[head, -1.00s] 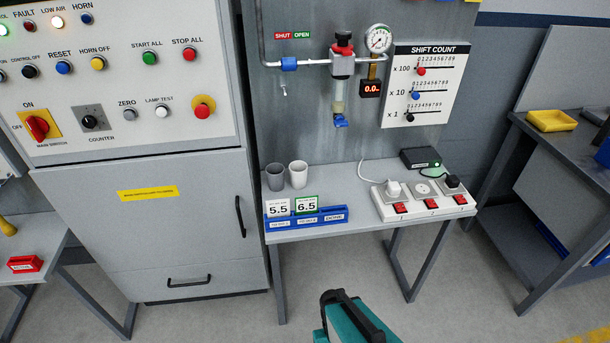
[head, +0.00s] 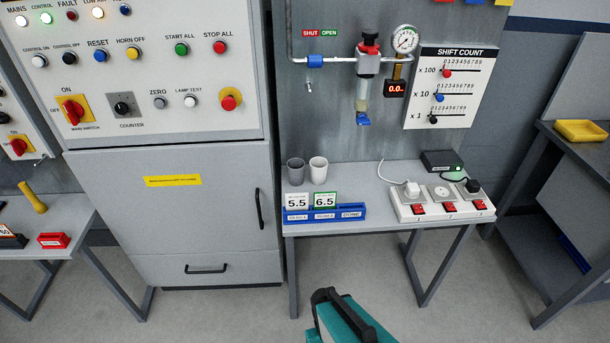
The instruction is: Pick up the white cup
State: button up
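The white cup (head: 318,169) stands upright at the back left of the grey table (head: 385,202), close to the right of a grey cup (head: 296,171). Behind it is the grey wall panel. At the bottom of the head view a teal and black part of my own arm shows, well in front of the table and apart from the cups. My gripper's fingers are not in view.
A blue holder (head: 325,215) with cards 5.5 and 6.5 stands in front of the cups. A white power strip (head: 443,203) and a black box (head: 441,162) occupy the table's right side. A control cabinet (head: 170,180) stands left. The table's middle is clear.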

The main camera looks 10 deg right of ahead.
aim_at(318, 165)
jog(key=z, duration=0.15)
jog(key=k, duration=0.2)
jog(key=u, duration=3.05)
jog(key=k, duration=1.75)
jog(key=z, duration=0.4)
